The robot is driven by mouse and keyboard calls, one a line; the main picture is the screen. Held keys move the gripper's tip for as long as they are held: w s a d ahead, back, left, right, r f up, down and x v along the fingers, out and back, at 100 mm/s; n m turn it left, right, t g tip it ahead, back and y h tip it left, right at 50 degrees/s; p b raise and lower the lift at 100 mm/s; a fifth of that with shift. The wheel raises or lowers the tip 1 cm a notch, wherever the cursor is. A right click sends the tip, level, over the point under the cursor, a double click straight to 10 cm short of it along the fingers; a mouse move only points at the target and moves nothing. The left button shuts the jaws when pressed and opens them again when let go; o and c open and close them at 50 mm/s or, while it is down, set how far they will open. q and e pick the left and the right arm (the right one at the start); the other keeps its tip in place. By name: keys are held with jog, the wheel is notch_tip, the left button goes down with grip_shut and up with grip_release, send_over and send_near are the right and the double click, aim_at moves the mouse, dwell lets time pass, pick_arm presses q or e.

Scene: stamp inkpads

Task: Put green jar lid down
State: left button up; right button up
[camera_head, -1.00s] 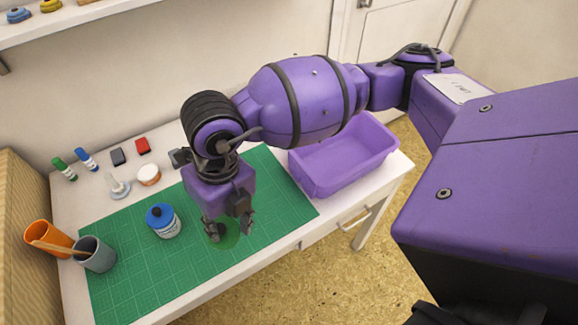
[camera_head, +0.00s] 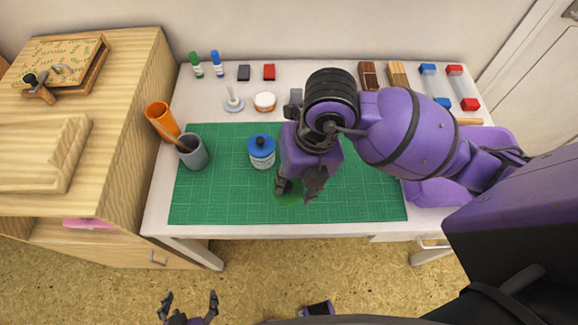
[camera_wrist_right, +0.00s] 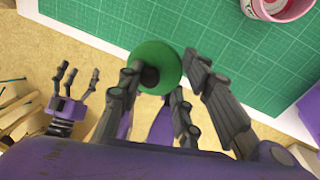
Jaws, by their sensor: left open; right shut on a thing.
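The green jar lid (camera_wrist_right: 157,66) is a round disc with a dark knob. My right gripper (camera_head: 298,192) is shut on it, low over the front part of the green cutting mat (camera_head: 215,205). The fingers partly hide the green lid (camera_head: 285,198) in the head view, where it blends with the mat. I cannot tell whether it touches the mat. My left gripper (camera_head: 188,302) is open and empty, in front of the table over the floor; it also shows in the right wrist view (camera_wrist_right: 72,85).
A blue-lidded jar (camera_head: 261,152) stands on the mat left of my right gripper. A grey cup (camera_head: 193,152) and orange cup (camera_head: 161,120) stand left. A purple bin (camera_head: 432,192) is at right. A pink-rimmed container (camera_wrist_right: 283,8) shows in the wrist view. The mat's front left is clear.

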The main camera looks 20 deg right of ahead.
jog(key=w+f, duration=0.2)
jog(key=w+d+f, duration=0.1)
jog(key=w+f, duration=0.1)
jog(key=w, duration=0.1)
jog(key=w+d+f, duration=0.1)
jog(key=w+f, duration=0.1)
jog(key=f, duration=0.1)
jog(key=shift+w+d, duration=0.15)
jog(key=shift+w, duration=0.25)
notch_tip(320, 180, down, 3)
jog(key=shift+w+f+b, duration=0.15)
jog(key=shift+f+b, duration=0.05)
jog(key=shift+b, duration=0.15)
jog(key=shift+f, duration=0.45)
jog(key=o, duration=0.8)
jog(key=shift+r, duration=0.2)
jog(key=r, duration=0.4)
jog(key=d+r, duration=0.1)
jog(key=r, duration=0.3)
jog(key=d+r, duration=0.1)
jog(key=r, duration=0.3)
jog(key=shift+d+r+p, duration=0.2)
jog(key=shift+p, duration=0.2)
